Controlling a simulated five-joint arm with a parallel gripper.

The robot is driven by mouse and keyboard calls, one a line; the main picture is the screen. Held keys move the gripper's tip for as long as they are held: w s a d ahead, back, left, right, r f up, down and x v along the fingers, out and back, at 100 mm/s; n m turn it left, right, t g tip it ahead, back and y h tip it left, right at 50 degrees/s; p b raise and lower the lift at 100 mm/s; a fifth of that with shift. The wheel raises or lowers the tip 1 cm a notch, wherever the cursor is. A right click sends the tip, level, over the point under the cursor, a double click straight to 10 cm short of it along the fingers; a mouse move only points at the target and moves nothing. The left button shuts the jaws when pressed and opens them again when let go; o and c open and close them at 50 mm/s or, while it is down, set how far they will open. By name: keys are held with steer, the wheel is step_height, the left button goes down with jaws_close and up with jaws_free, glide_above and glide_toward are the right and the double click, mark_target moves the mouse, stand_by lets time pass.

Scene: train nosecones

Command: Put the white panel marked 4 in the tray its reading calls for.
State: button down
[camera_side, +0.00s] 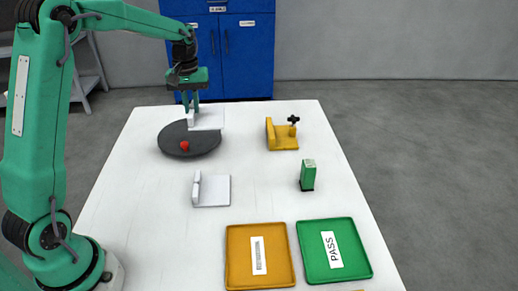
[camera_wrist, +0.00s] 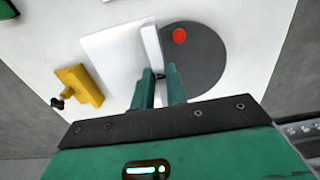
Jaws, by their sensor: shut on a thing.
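My gripper (camera_side: 190,107) is at the back left of the table, shut on the upright flange of a white panel (camera_side: 208,120). In the wrist view my fingertips (camera_wrist: 160,76) pinch the near end of that flange (camera_wrist: 151,46), and the flat plate (camera_wrist: 112,58) spreads to the left. The panel overlaps the edge of a dark grey disc (camera_side: 172,146); I cannot tell whether it touches it. A second white panel (camera_side: 215,190) lies mid-table. No number is readable on either panel. An orange tray (camera_side: 233,262) and a green tray (camera_side: 360,262) labelled PASS stand at the front; the orange label is unreadable.
A red button-like piece (camera_side: 184,146) is on the disc. A yellow fixture (camera_side: 284,139) with a black knob stands at the back right. A small green device (camera_side: 307,173) stands upright right of the second panel. The table between them is clear.

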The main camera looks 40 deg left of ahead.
steer(key=d+f, duration=0.1)
steer(key=d, duration=2.6)
steer(key=s+d+f, duration=0.1)
steer(key=s+d, duration=0.7)
steer(key=d, duration=0.4)
steer(key=s+d+f, duration=0.1)
steer(key=s+d, duration=0.7)
steer(key=d, duration=0.4)
steer(key=shift+d, duration=0.3)
steer(key=w+a+f, duration=0.1)
steer(key=w+f, duration=0.1)
steer(key=w, duration=0.1)
steer(key=w+a+f, duration=0.1)
steer(key=w+f, duration=0.1)
steer(key=w, duration=0.2)
steer(key=w+a+f, duration=0.2)
steer(key=w+f, duration=0.1)
steer(key=w, duration=0.1)
steer(key=shift+a, duration=0.1)
